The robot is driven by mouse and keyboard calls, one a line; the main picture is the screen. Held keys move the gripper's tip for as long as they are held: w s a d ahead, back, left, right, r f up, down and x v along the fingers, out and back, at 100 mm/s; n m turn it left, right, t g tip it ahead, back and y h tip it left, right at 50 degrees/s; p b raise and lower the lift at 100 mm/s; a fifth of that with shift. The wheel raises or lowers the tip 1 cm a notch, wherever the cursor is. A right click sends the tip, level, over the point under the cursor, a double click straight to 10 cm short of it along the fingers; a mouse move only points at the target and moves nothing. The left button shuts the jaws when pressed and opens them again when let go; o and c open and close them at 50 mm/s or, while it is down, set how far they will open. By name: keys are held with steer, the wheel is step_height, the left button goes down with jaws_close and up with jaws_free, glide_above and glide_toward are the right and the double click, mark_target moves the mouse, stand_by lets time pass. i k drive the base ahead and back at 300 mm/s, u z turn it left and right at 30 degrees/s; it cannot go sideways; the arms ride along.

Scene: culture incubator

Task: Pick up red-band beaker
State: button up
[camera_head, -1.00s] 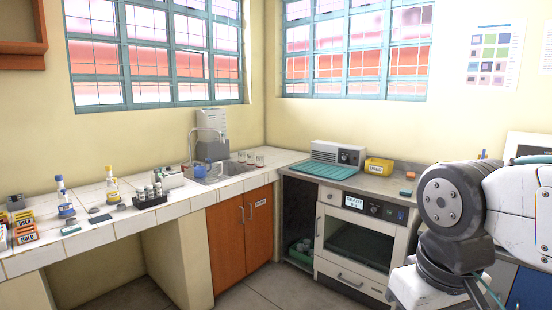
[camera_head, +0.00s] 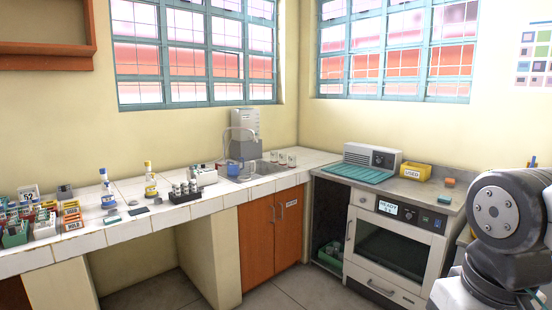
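Several small glass beakers (camera_head: 283,159) stand upright in a row on the white tiled counter, just right of the sink. They show faint reddish marks, but they are too small for me to tell which one bears a red band. My gripper is not in view; only part of my arm shows at the right edge, well apart from the beakers.
The sink (camera_head: 245,172) has a tap and a blue vessel (camera_head: 233,168) beside it. A dark rack of vials (camera_head: 185,193), two bottles and boxes of tubes fill the left counter. The incubator (camera_head: 395,235) stands right of the orange cupboard (camera_head: 272,232). Floor shows in front.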

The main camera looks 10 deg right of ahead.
mark_target(292, 159)
steer(key=u, duration=0.15)
steer(key=i, duration=2.75)
steer(key=z, duration=0.35)
steer(key=i, duration=0.5)
steer(key=z, duration=0.55)
steer(key=i, duration=1.15)
steer(key=u, duration=0.25)
